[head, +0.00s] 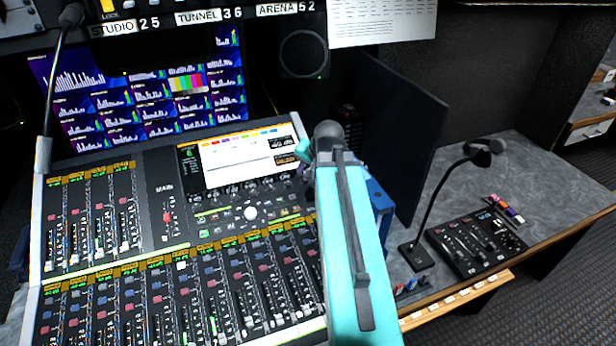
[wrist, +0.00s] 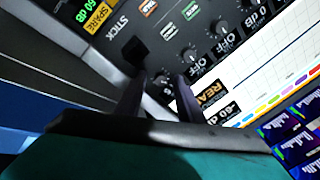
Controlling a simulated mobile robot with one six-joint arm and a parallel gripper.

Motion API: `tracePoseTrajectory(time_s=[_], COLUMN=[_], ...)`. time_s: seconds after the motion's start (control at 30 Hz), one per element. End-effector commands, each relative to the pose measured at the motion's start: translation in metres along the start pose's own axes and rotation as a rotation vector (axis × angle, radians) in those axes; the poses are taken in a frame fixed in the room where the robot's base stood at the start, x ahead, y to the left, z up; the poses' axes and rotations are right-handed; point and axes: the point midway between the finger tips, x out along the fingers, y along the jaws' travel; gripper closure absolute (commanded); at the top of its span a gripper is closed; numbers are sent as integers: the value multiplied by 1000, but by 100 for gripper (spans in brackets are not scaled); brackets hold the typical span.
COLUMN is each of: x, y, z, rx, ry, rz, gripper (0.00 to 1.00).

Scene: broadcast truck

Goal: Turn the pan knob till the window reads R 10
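My gripper (wrist: 163,82) is over the top right of the mixing console (head: 150,180). In the wrist view its two dark fingers stand apart, pointing at the panel. The small dark area between their tips is partly hidden, and I cannot tell whether a finger touches a knob there. A row of small round black knobs (wrist: 188,53) marked OFF runs up to the right of the fingertips. Dark readout windows (wrist: 231,109) lie right of the gripper; one seems to read -40 dB. I cannot make out which knob is the pan knob or read R 10 anywhere.
A black square control (wrist: 134,50) by the STICK label sits close to the fingers. The console screen (head: 245,160) is beside the gripper. A dark upright panel (head: 395,135), a gooseneck microphone (head: 440,200) and a small control box (head: 475,243) stand to the right.

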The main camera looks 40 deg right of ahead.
Motion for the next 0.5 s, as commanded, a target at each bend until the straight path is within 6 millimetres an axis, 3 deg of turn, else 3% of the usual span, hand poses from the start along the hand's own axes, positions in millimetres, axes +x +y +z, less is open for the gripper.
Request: tracePoseTrajectory(time_s=[0.5], x=[-9], y=[0], z=[0], rx=[0], ry=[-1], rz=[0], gripper=[66])
